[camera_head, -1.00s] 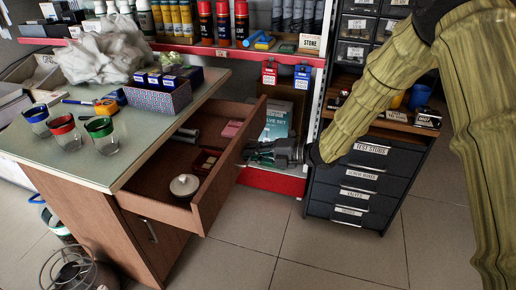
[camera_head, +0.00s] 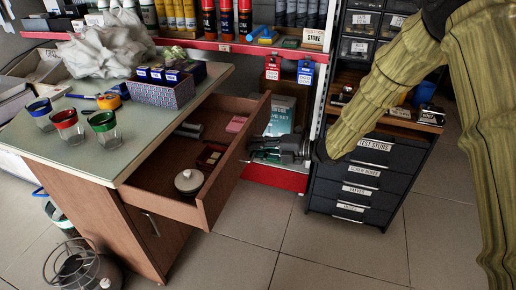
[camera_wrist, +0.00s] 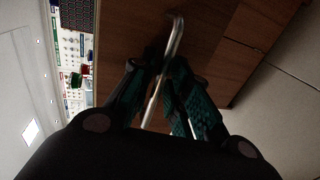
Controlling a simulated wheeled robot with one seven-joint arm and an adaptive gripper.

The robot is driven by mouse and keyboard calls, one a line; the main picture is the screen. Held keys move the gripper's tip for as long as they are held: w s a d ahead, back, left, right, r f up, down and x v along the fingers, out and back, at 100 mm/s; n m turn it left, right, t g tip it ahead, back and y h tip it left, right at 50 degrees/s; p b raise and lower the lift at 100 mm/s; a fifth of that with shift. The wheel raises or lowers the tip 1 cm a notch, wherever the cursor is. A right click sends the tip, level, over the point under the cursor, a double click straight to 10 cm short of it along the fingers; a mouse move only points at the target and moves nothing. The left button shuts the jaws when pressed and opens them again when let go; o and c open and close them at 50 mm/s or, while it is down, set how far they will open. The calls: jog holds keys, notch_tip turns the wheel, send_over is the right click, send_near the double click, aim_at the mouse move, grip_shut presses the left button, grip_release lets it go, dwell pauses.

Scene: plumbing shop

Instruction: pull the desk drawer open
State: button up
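The desk drawer (camera_head: 222,182) is pulled well out from the wooden desk (camera_head: 92,205), its inside in plain view in the head view. My gripper (camera_head: 255,149) is at the outer face of the drawer front, on its right side. In the wrist view the metal bar handle (camera_wrist: 176,38) runs between the fingers of my gripper (camera_wrist: 168,80). The fingers look closed around the bar, though the dark picture hides the exact contact. Inside the drawer are a round pale lidded thing (camera_head: 188,181), a pink block (camera_head: 236,124) and a small reddish box (camera_head: 210,156).
Glasses with coloured rims (camera_head: 68,126) and a patterned box (camera_head: 162,93) stand on the desk top. A dark drawer cabinet (camera_head: 362,180) stands right of my gripper. A wire-caged round object (camera_head: 80,268) is on the floor at front left. Floor before the drawer is clear.

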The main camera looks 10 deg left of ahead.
jog(key=v, duration=1.1)
jog(key=shift+d, duration=0.3)
